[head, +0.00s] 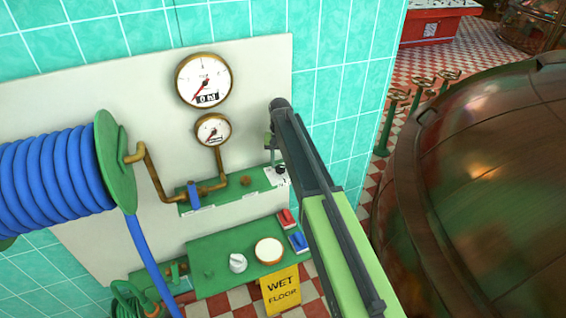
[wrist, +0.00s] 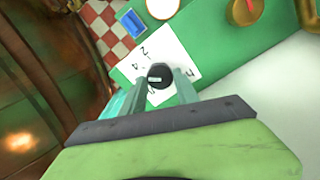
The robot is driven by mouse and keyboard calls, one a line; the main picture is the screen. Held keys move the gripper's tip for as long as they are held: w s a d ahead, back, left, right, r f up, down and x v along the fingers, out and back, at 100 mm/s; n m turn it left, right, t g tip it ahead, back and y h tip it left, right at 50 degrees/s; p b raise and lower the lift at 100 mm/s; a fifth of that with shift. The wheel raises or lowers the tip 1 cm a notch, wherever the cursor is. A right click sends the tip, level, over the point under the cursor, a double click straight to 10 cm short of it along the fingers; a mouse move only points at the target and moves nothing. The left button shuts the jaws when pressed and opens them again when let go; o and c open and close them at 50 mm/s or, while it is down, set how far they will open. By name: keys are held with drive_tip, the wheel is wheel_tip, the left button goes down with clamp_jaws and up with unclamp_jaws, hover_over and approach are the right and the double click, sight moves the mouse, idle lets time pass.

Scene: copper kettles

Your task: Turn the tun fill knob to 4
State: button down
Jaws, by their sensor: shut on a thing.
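The black round knob (wrist: 160,72) sits on a white number plate (wrist: 172,46) on a green panel. A pale mark shows on its face. Figures that look like a 2 and a 4 stand beside it on the plate; others are partly hidden by my fingers, and I cannot tell which figure the mark points at. My gripper (wrist: 161,82) is shut on the knob, with one finger on each side. In the head view the knob (head: 281,170) shows small at the right end of the upper green shelf, just below my gripper (head: 272,146).
Two brass gauges (head: 204,80) hang on the wall panel left of my arm. A blue hose reel (head: 60,180) stands at the left. A large copper vessel (head: 490,190) fills the right.

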drive_tip(key=shift+w+d+m, duration=0.1)
drive_tip(key=shift+w+m, duration=0.1)
drive_tip(key=shift+m, duration=0.7)
drive_tip(key=c, duration=1.2)
unclamp_jaws()
drive_tip(key=o, duration=0.3)
drive_tip(key=shift+w+f, duration=0.2)
drive_tip(key=shift+f, duration=0.05)
drive_tip(key=shift+s, duration=0.1)
